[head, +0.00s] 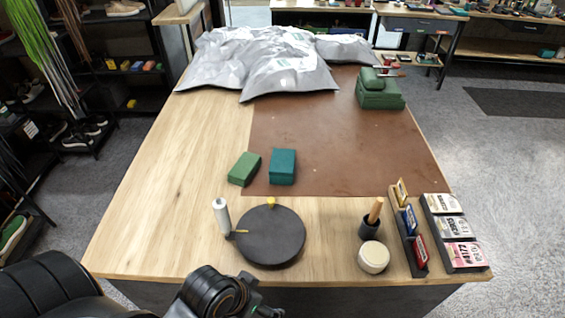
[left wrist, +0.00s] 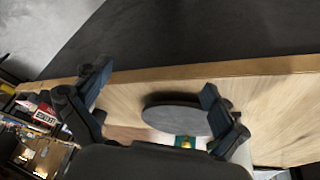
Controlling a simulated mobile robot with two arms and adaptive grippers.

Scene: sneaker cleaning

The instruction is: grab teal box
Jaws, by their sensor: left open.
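The teal box (head: 282,166) sits on the brown mat (head: 330,140), near the mat's front left corner. A green box (head: 244,168) lies just left of it, slightly turned, with a small gap between them. My left arm comes in at the bottom left of the head view, short of the table's front edge, far from the teal box. In the left wrist view my left gripper (left wrist: 155,88) has its two fingers spread wide with nothing between them. A small teal patch (left wrist: 185,142) shows beyond the round dark disc there, partly hidden. My right gripper is not seen.
The round dark disc (head: 270,236) and a white roller (head: 222,216) stand between the front edge and the boxes. A brush in a dark cup (head: 370,225), a round tin (head: 373,257) and card racks (head: 455,235) are at right. Grey bags (head: 265,60) cover the back. The table's left side is clear.

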